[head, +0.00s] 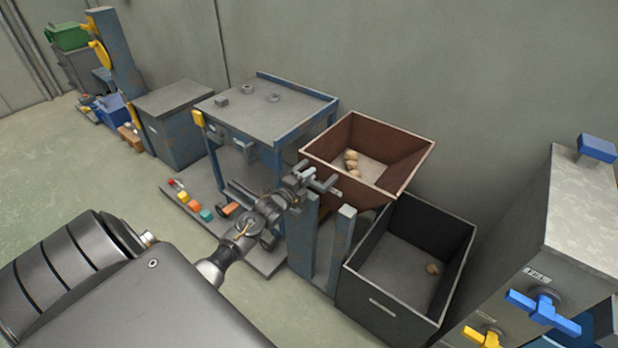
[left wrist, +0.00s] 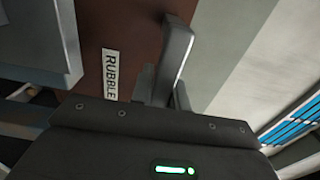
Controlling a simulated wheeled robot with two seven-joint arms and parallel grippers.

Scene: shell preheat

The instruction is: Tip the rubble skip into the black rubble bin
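My left gripper (head: 322,181) is at the skip's near left side. My right gripper is out of view.
A grey cabinet (head: 585,220) with blue and yellow handles stands at the right. Upright posts (head: 340,240) stand close to my left gripper. Open floor lies at the left.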

